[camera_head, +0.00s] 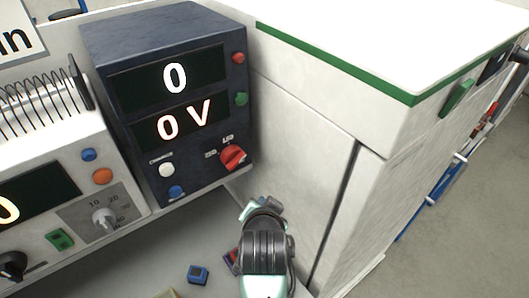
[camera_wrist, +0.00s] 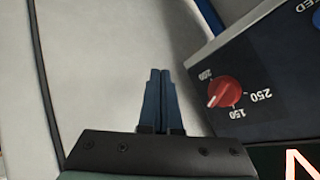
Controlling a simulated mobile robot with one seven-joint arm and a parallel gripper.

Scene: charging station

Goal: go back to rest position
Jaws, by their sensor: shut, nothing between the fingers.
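My gripper (camera_wrist: 160,74) is shut and empty, its two dark fingers side by side in the wrist view. In the head view my wrist and arm cover most of it, below the dark power unit (camera_head: 100,45). The unit's red knob (camera_head: 232,157) is at its lower right. The knob also shows in the wrist view (camera_wrist: 224,91), upside down among the marks 200, 150 and 250. The fingers are apart from the knob, to its left in the wrist view. The unit's displays read 0 and 0 V.
A white unit (camera_head: 35,150) with a coil and knobs stands left of the dark unit. A white cabinet (camera_head: 300,120) with a green-edged top rises close to the right of my arm. A small blue block (camera_head: 198,273) lies on the grey surface left of my arm.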

